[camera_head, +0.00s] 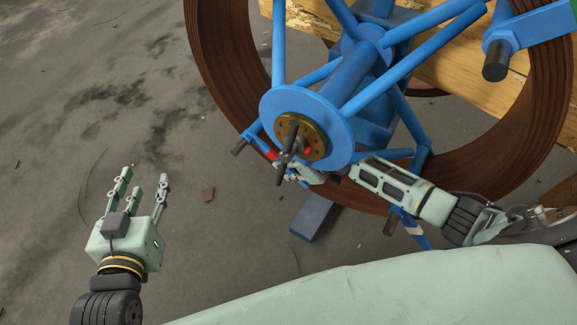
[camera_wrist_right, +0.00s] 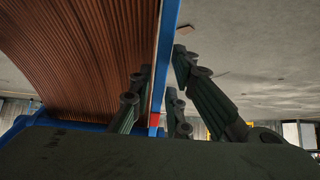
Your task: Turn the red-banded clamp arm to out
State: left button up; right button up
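The red-banded clamp arm (camera_head: 254,139) is a thin blue bar at the lower left of the reel's round blue hub plate, with a dark grip at its outer end. Its red band (camera_head: 272,156) is partly covered near my right gripper (camera_head: 293,170). In the right wrist view, a blue bar (camera_wrist_right: 167,45) with a red band (camera_wrist_right: 154,119) passes between the fingers of my right gripper (camera_wrist_right: 163,62). The fingers stand apart on both sides of it; contact cannot be made out. My left gripper (camera_head: 143,182) is open and empty, left of the reel.
A brown coil of spiral pipe (camera_head: 215,60) surrounds the blue reel frame. A dark crossed handle (camera_head: 288,150) sticks out from the brass hub centre (camera_head: 315,142), close to my right gripper. A wooden beam (camera_head: 440,85) lies behind.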

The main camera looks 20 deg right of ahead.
jog(key=shift+o, duration=0.9)
jog(key=shift+d, duration=0.1)
jog(key=v, duration=0.7)
jog(key=shift+s+r, duration=0.1)
jog(key=shift+r, duration=0.1)
jog(key=shift+c, duration=0.4)
